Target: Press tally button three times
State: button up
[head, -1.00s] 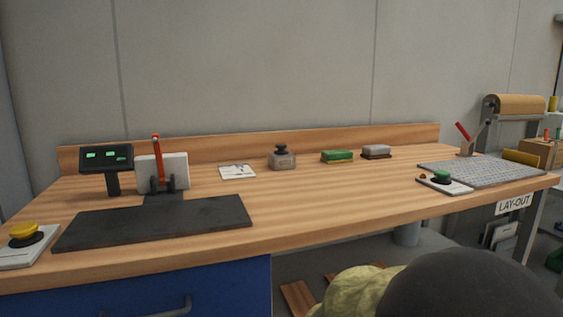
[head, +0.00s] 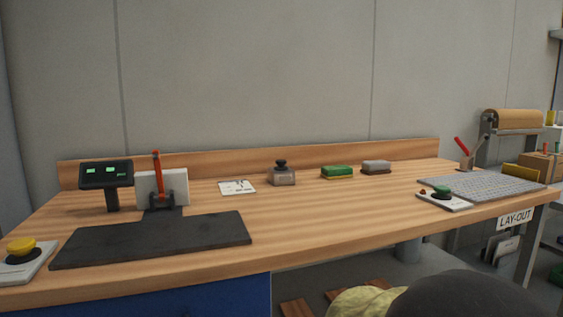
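A yellow dome button (head: 21,247) on a pale base sits at the near left corner of the wooden bench. A green button (head: 442,191) on a white base, with a small red knob beside it, sits near the right front edge. I see no label showing which is the tally button. A dark display (head: 106,174) with green lit readouts stands on a post behind the yellow button; its characters are too small to read. My gripper is not in view, and nothing touches either button.
The bench (head: 330,222) is clear in the middle. A dark mat (head: 155,242) and a red-handled lever (head: 157,172) lie right of the yellow button. A perforated grey plate (head: 483,186) lies beyond the green one. A dark rounded shape (head: 465,297) and crumpled yellow material (head: 362,302) are at the lower edge.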

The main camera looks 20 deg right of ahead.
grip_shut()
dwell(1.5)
